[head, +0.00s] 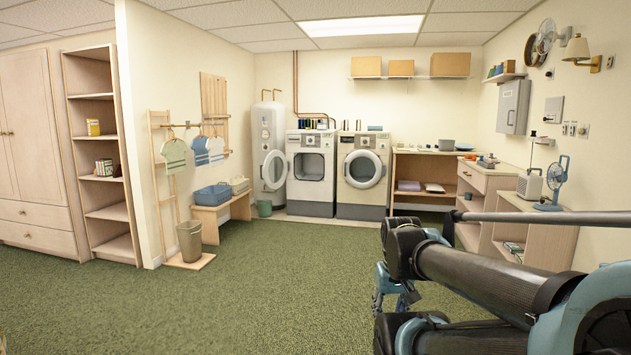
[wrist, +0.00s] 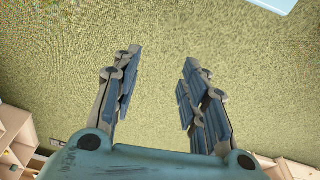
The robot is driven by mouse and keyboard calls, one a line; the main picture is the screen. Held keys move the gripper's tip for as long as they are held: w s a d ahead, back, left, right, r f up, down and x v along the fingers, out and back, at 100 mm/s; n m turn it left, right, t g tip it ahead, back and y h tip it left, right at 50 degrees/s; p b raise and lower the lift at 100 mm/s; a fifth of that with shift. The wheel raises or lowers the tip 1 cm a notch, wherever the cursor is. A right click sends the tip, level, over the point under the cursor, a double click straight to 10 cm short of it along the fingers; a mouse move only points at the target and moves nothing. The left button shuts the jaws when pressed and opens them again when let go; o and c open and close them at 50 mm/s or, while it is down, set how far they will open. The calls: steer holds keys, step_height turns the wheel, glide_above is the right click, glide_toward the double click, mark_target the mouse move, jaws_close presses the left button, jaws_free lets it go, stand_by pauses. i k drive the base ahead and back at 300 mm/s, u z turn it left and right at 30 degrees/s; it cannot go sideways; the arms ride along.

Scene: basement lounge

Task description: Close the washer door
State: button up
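Two white front-loading machines stand side by side at the far wall in the head view. The left machine (head: 311,193) has its round door (head: 274,170) swung wide open to the left, baring a dark squarish opening. The right machine (head: 361,198) has a round glass door (head: 363,169) in front of its body; it looks shut, though a small gap cannot be ruled out. Which is the washer cannot be told. My gripper (wrist: 160,62) is open and empty above the green carpet, far from both machines; in the head view my arm partly hides it.
Open green carpet (head: 255,290) lies between me and the machines. A bench (head: 211,211) with bins and a waste basket (head: 189,241) stand left. A small bucket (head: 264,208) sits below the open door. Cabinets (head: 485,185) line the right wall near my arm.

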mark_target(285, 164)
steer(key=u, duration=0.15)
steer(key=i, duration=1.75)
steer(key=u, duration=0.4)
steer(key=i, duration=3.75)
steer(key=z, duration=0.15)
steer(key=i, duration=1.9)
steer(key=z, duration=0.15)
